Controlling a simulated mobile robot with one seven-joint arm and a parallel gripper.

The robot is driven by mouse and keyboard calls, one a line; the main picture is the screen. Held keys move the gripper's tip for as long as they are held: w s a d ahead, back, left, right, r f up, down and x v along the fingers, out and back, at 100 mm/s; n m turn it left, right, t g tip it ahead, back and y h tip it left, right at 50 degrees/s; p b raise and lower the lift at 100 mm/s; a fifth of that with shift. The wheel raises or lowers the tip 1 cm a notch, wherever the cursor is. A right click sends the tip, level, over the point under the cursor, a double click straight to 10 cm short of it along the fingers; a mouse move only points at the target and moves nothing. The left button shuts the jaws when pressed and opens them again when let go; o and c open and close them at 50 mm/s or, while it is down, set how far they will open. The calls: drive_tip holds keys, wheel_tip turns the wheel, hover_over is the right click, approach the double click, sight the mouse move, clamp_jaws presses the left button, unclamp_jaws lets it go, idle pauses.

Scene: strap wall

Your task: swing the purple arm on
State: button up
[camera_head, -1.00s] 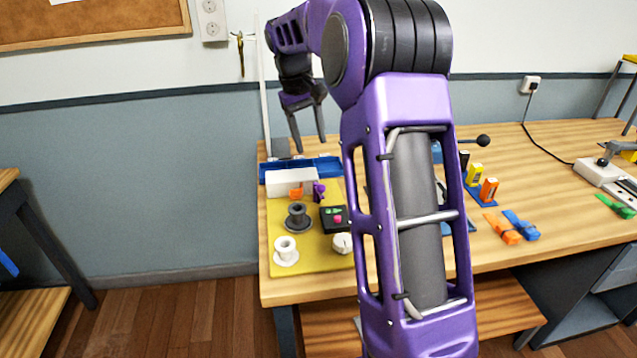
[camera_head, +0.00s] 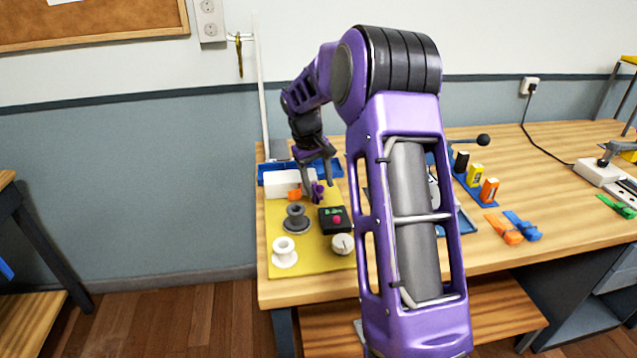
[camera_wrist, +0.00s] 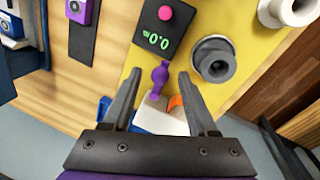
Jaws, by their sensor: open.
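The purple arm (camera_head: 317,194) is a small piece on the near side of a white box (camera_head: 283,184), on the yellow board (camera_head: 310,258). An orange arm (camera_head: 294,193) sits just left of it. My gripper (camera_head: 318,188) is open, pointing down over the purple arm. In the wrist view the purple arm (camera_wrist: 160,78) shows between the two fingertips (camera_wrist: 160,74), with a gap on each side. The orange arm (camera_wrist: 176,104) is partly hidden behind the right finger. I cannot tell how far the fingertips are above the purple arm.
A black box with a green readout (camera_wrist: 160,28) and a pink button stands close to the purple arm. A dark spool (camera_head: 297,217), a white spool (camera_head: 285,250) and a white knob (camera_head: 343,244) share the board. A blue tray (camera_head: 330,167) is behind.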

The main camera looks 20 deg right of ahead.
clamp_jaws()
drive_tip(key=shift+a, duration=0.1)
drive_tip(key=shift+w+a+m+g+p, duration=0.15)
drive_tip(key=shift+a+m+p, duration=0.25)
drive_tip(key=shift+m, duration=0.5)
drive_tip(key=shift+w+a+m+g+p, duration=0.15)
drive_tip(key=shift+a+m+p, duration=0.25)
drive_tip(key=shift+m, duration=0.5)
drive_tip(key=shift+d, duration=0.1)
unclamp_jaws()
